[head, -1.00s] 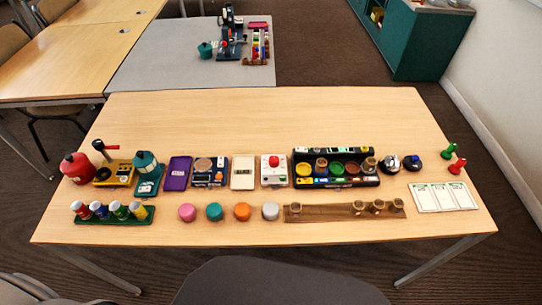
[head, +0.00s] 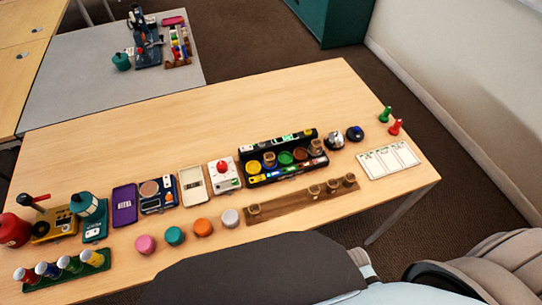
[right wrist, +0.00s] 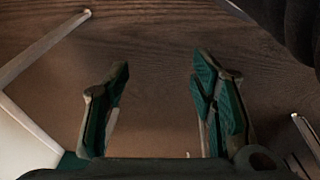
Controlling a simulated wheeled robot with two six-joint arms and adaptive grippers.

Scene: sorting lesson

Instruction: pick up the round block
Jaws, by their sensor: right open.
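Several round blocks stand in a row near the table's front edge in the head view: a pink one (head: 146,244), a teal one (head: 175,236), an orange one (head: 203,227) and a pale grey one (head: 230,217). They are apart from each other. My right gripper (right wrist: 160,66) is open and empty in the right wrist view, over dark floor, with no block between its fingers. My left gripper is not in view.
The wooden table (head: 240,112) has a clear back half. Behind the blocks are a purple case (head: 124,205), a white box with a red button (head: 224,176) and a black tray. A wooden strip with cups (head: 290,203) lies right of the blocks. A dark chair back (head: 255,272) stands in front.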

